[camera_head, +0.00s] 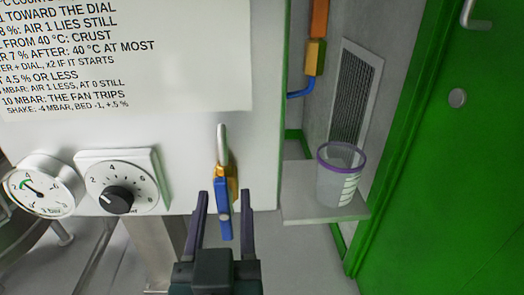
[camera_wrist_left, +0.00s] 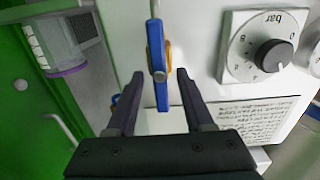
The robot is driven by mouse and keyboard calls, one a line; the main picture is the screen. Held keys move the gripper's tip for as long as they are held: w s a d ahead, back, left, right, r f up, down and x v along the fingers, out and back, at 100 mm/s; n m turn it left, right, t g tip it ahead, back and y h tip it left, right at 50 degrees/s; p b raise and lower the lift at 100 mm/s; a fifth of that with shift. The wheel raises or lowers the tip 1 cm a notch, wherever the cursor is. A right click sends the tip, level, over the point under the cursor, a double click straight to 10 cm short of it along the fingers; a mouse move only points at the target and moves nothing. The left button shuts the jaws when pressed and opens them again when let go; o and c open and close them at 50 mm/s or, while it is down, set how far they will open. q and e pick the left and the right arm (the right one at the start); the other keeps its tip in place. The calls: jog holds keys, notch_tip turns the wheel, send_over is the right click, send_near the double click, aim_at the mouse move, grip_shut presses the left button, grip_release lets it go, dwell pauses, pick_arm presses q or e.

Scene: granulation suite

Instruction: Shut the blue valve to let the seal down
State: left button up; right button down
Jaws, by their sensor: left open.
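The blue valve has a blue lever (camera_head: 224,212) on a brass body (camera_head: 231,172), under a bent grey metal pipe on the white panel front. In the head view the lever hangs about upright, pointing down. My left gripper (camera_head: 223,192) is open, its two dark fingers pointing up towards the valve, one to each side of the lever. In the left wrist view the blue lever (camera_wrist_left: 160,78) shows between the spread fingers of the left gripper (camera_wrist_left: 160,74), with a gap visible on both sides. My right gripper is not in view.
Left of the valve are a dial knob (camera_head: 119,199) and a round gauge (camera_head: 42,186). A printed sheet (camera_head: 120,60) is above. Right, a clear purple-rimmed cup (camera_head: 338,178) stands on a shelf (camera_head: 300,206), near a green door (camera_head: 450,180) and an orange-and-brass fitting (camera_head: 315,58).

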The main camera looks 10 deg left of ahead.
pick_arm(q)
jog(key=shift+w+a, duration=0.15)
jog(key=shift+w, duration=0.2)
grip_shut()
dwell(0.4)
